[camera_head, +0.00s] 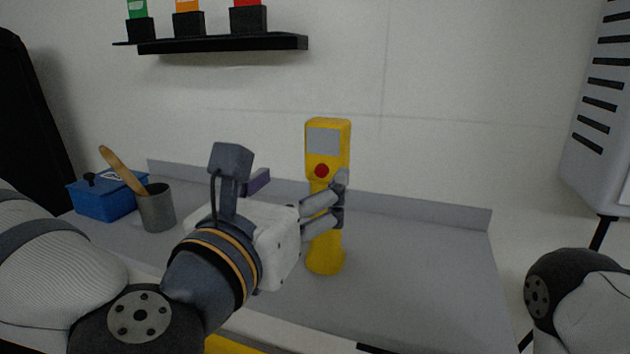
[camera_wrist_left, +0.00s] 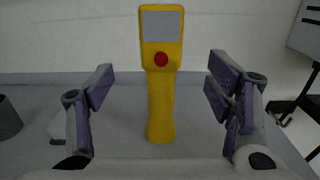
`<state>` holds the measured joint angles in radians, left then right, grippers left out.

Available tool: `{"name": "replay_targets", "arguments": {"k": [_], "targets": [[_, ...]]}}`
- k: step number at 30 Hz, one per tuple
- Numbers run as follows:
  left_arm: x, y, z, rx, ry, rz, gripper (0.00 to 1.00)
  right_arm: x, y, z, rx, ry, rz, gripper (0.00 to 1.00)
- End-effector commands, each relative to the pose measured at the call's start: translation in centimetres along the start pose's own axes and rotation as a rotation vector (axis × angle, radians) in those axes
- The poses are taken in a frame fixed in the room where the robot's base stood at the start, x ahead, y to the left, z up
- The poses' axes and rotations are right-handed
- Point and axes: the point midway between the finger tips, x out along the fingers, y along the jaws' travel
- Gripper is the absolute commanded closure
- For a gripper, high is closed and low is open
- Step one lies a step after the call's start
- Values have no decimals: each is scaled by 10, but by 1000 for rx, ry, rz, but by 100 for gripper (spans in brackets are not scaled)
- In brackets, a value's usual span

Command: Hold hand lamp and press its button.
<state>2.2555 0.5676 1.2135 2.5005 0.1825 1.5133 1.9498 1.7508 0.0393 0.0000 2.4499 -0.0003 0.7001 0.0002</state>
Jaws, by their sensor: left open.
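The hand lamp (camera_head: 326,258) is yellow, with a grey panel at its head and a red button (camera_head: 321,170) below the panel. It stands upright on the grey cart top. In the left wrist view the lamp (camera_wrist_left: 161,105) stands between the spread fingers, with space on both sides, its red button (camera_wrist_left: 161,59) facing the camera. My left gripper (camera_head: 326,203) is open around the lamp's handle level, not closed on it; one finger hides part of the handle in the head view. My right gripper is out of view; only part of my right arm shows.
A grey cup (camera_head: 157,210) with a wooden-handled tool (camera_head: 122,168) and a blue box (camera_head: 103,202) stand at the left of the cart top (camera_head: 420,270). A black wall shelf (camera_head: 225,44) holds several coloured items. The cart top right of the lamp is clear.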

Motion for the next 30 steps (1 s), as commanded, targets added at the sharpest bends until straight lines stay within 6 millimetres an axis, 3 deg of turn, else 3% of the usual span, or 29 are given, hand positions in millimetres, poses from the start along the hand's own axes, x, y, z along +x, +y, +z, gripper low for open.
{"name": "replay_targets", "arguments": {"k": [1, 5, 9, 16, 21, 28, 30], "targets": [[12, 2, -23, -11, 32, 0, 27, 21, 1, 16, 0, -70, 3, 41], [23, 1, -25, -8, 27, -2, 27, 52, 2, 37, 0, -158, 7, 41], [57, 0, -10, 0, 12, 0, 27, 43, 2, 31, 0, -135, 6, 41], [101, -1, -9, 3, 10, -3, 27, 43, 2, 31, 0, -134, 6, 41], [113, -1, -9, 3, 10, -4, 27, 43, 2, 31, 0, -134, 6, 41], [114, -1, -9, 4, 10, -5, 27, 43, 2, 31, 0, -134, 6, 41], [114, -1, -9, 4, 10, -5, 40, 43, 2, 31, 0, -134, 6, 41]]}}
